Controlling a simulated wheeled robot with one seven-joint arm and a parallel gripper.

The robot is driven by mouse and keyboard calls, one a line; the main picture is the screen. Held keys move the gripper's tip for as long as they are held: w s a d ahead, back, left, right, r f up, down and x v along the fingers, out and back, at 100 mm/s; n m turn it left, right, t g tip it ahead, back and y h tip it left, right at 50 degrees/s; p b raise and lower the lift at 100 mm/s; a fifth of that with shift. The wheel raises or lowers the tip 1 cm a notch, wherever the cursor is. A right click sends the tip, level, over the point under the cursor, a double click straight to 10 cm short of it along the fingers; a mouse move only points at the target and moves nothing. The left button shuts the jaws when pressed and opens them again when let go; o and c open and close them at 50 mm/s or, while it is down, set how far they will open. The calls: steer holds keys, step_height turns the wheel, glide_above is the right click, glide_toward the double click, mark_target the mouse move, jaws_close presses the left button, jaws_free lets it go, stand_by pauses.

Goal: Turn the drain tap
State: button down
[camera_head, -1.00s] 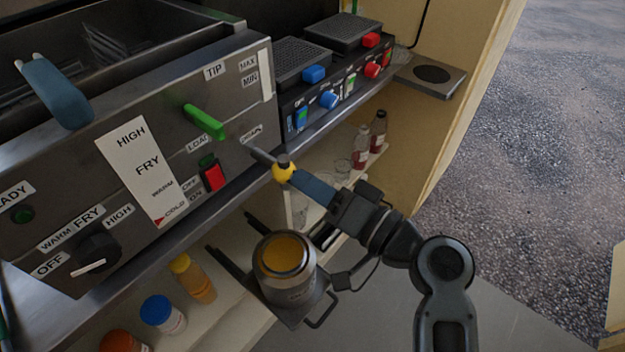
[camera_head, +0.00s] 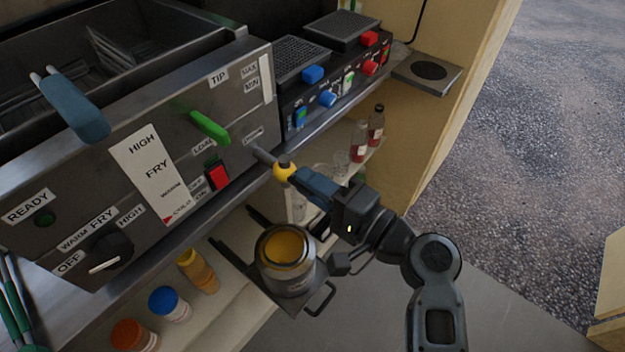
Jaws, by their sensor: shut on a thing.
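The drain tap (camera_head: 284,169) is a grey spout with a yellow body, coming out of the fryer's front under the DRAIN label. Its blue lever (camera_head: 314,187) slopes down to the right from the yellow body. My gripper (camera_head: 330,198) is shut on the outer end of this lever. The fingertips are partly hidden by the gripper's dark body. A metal can (camera_head: 291,274) with yellow contents stands open below the tap, on a dark tray with a wire handle.
The steel fryer front (camera_head: 75,190) carries a green lever (camera_head: 209,127), a red switch (camera_head: 217,176) and a black knob (camera_head: 108,250). Bottles (camera_head: 374,124) and glasses stand on the shelf at right. Jars (camera_head: 168,303) stand at lower left. Open floor lies at right.

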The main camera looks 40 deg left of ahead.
steer(key=shift+w, duration=0.1)
stand_by(0.3)
steer(key=c, duration=1.2)
jaws_free()
steer(key=shift+o, duration=0.2)
steer(key=d, duration=0.8)
steer(key=shift+s+b, duration=0.35)
steer(key=shift+b, duration=0.1)
